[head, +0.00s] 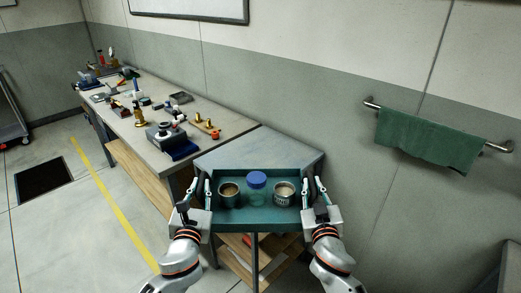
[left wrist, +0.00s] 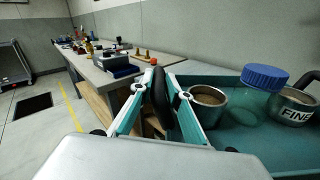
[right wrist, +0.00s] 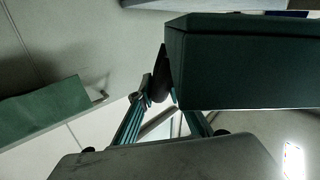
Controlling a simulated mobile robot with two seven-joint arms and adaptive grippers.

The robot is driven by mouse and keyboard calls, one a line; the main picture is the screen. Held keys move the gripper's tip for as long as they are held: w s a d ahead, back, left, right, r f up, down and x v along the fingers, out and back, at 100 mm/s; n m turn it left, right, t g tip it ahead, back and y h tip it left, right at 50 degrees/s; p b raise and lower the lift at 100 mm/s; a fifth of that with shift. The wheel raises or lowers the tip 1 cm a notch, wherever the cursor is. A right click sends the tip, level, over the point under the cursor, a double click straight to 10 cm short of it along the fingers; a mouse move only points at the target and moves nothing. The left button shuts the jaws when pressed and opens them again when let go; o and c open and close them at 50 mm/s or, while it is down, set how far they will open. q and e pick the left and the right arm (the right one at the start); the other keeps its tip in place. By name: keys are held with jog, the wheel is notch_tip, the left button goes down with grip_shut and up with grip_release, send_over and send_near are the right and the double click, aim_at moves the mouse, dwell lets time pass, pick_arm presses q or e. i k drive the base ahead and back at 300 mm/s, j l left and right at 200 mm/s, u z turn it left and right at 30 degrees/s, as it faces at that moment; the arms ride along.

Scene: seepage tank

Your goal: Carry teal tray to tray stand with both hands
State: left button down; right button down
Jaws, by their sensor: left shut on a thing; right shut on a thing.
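The teal tray (head: 256,223) is level in the head view, between my two hands. It carries two mugs (head: 229,194) (head: 284,193) and a clear jar with a blue lid (head: 257,180), all upright. My left gripper (head: 203,186) is shut on the tray's left black handle, clear in the left wrist view (left wrist: 160,96). My right gripper (head: 313,187) is shut on the right black handle, also in the right wrist view (right wrist: 161,78). A grey-topped stand (head: 262,147) shows behind and under the tray; the tray hides its front. I cannot tell whether they touch.
A long workbench (head: 140,127) with several tools and parts runs back left from the stand. A green towel (head: 430,140) hangs on a wall rail at right. Open floor with a yellow line (head: 115,210) lies at left.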

aim_at(259, 156)
jog(key=i+l, duration=0.1)
jog(key=i, duration=0.95)
